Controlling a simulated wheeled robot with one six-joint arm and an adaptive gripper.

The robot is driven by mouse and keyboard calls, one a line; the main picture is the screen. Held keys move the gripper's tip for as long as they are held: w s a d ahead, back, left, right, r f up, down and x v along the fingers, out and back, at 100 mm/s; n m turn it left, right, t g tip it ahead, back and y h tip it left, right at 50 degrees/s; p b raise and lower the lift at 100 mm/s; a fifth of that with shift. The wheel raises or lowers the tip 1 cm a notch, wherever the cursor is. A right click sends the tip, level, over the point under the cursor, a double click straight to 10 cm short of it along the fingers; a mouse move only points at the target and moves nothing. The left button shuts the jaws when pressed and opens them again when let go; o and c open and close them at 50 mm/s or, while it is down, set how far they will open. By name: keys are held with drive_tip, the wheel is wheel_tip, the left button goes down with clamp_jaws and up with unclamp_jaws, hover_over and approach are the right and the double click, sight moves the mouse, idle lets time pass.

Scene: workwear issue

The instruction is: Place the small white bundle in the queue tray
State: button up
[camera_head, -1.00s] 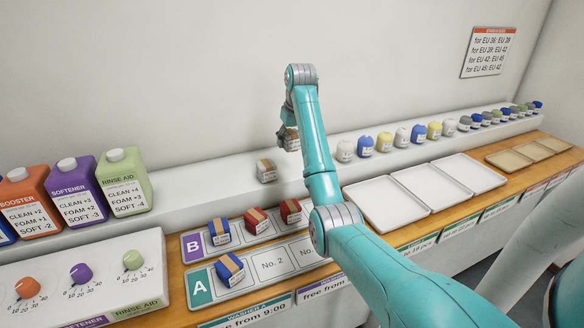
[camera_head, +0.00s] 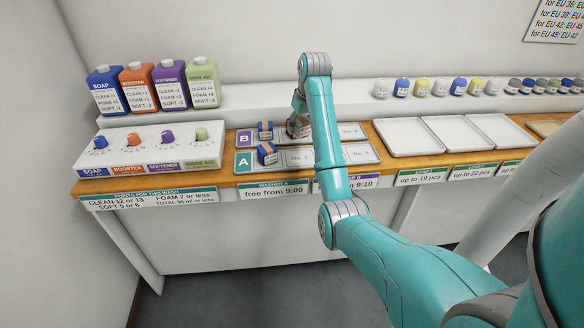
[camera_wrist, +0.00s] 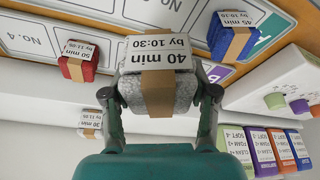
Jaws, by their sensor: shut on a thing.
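My gripper (camera_wrist: 161,93) is shut on a small speckled light-grey bundle (camera_wrist: 182,98) with a brown band and a label reading 40 min by 10:30. In the head view my gripper (camera_head: 299,118) is over the left part of queue tray row B (camera_head: 352,131), behind row A (camera_head: 358,154). Whether the held bundle touches anything cannot be told. A small white bundle (camera_wrist: 90,120), labelled 30 min, lies on the white ledge in the wrist view. A red bundle (camera_wrist: 76,64) lies in row B.
Several detergent bottles (camera_head: 170,85) and a white dial panel (camera_head: 150,145) stand at the left. Empty white trays (camera_head: 405,137) lie to the right of the queue rows. Several small coloured bundles (camera_head: 422,87) line the back ledge. My arm hides part of both rows.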

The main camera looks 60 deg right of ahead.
hover_over(297, 155)
drive_tip(key=s, duration=0.1)
drive_tip(key=f, duration=0.5)
drive_tip(key=shift+a+f, duration=0.2)
drive_tip(key=shift+a, duration=0.2)
drive_tip(key=shift+d+f, duration=0.1)
drive_tip(key=shift+f, duration=2.15)
drive_tip(key=shift+f, duration=0.15)
drive_tip(key=o, duration=1.2)
